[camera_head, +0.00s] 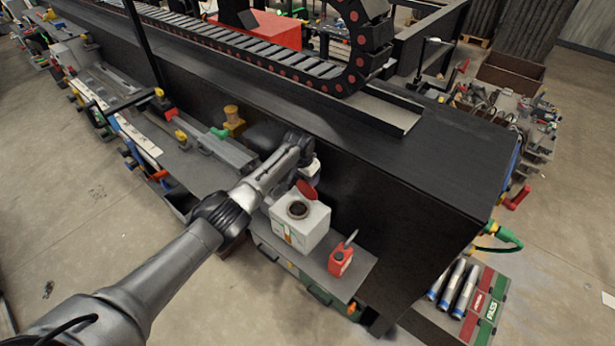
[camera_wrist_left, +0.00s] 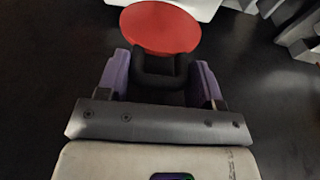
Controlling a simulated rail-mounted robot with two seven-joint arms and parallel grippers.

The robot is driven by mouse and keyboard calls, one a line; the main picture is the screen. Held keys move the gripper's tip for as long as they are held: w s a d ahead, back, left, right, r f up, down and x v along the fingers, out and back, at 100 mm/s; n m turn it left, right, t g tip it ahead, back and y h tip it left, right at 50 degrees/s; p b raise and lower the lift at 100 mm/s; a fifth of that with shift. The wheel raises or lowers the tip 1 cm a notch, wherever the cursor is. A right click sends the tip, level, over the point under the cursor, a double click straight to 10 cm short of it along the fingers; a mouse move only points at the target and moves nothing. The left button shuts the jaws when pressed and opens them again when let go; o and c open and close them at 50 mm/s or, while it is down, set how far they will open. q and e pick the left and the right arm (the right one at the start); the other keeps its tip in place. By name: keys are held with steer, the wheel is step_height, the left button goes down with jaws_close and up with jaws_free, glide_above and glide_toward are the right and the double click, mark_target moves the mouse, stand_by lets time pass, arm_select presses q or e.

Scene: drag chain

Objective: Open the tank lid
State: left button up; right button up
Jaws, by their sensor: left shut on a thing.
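The white tank (camera_head: 292,236) stands on a low shelf beside the black machine housing. Its round opening (camera_head: 298,209) shows dark and uncovered on top. The red tank lid (camera_head: 307,189) is tilted up behind the opening. In the left wrist view the lid (camera_wrist_left: 160,27) is a red disc just past my fingertips. My left gripper (camera_head: 309,172) is above and behind the tank. In the wrist view the purple-sided fingers of the left gripper (camera_wrist_left: 162,75) are shut on a dark part at the lid's edge. My right gripper is in neither view.
A small red canister (camera_head: 340,260) stands on the shelf right of the tank. The black housing (camera_head: 400,170) rises close behind the tank and gripper. A yellow fitting (camera_head: 233,118) is to the left. Open floor (camera_head: 120,220) lies at the left.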

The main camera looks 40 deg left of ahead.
arm_select(q)
steer(key=o, duration=1)
steer(key=shift+a, duration=0.25)
steer(key=shift+d+r, duration=0.1)
steer(key=shift+r, duration=0.55)
steer(key=v, duration=1.2)
steer(key=shift+s+r+b, duration=0.15)
steer(key=shift+r+b, duration=0.15)
